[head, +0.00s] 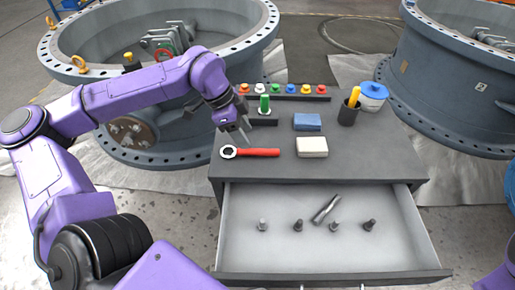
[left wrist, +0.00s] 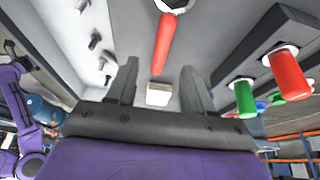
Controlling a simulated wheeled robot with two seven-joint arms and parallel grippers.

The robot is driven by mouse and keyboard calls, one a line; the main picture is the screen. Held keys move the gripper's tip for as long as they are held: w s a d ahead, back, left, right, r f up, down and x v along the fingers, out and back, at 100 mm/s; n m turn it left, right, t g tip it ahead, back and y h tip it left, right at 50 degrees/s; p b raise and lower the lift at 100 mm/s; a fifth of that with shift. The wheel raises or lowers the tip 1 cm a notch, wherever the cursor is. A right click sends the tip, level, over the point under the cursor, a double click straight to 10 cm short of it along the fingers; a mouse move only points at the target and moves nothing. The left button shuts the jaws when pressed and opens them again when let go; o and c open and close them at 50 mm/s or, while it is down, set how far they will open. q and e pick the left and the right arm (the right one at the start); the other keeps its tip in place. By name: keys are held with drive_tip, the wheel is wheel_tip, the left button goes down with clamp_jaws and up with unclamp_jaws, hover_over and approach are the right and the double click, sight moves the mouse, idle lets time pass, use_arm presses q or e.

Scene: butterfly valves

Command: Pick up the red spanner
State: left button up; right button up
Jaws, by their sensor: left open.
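The red spanner (head: 258,152) lies flat on the dark grey top of the drawer cabinet (head: 350,160), near its front left. Its handle is red and its ring end, dark and silver, points left. My left gripper (head: 240,138) is just above and behind the spanner, tilted downward, its fingers apart and empty. In the left wrist view the spanner's red handle (left wrist: 165,45) runs down from the top edge, beyond the open fingers of my left gripper (left wrist: 160,75). I cannot tell whether a fingertip touches it. My right gripper is not in view.
A white block (head: 312,147) and a blue block (head: 307,122) lie right of the spanner. A green-topped post (head: 264,104) and a row of coloured buttons (head: 290,89) stand behind. The open drawer (head: 290,197) in front holds bolts. Large valve bodies flank the cabinet.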

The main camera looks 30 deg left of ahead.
sight(255, 150)
use_arm(q)
drive_tip(key=b+x, duration=0.1)
drive_tip(key=x, duration=0.5)
drive_tip(key=shift+w+f, duration=0.15)
drive_tip(key=shift+f, duration=0.25)
clamp_jaws()
drive_tip(key=shift+r, duration=0.15)
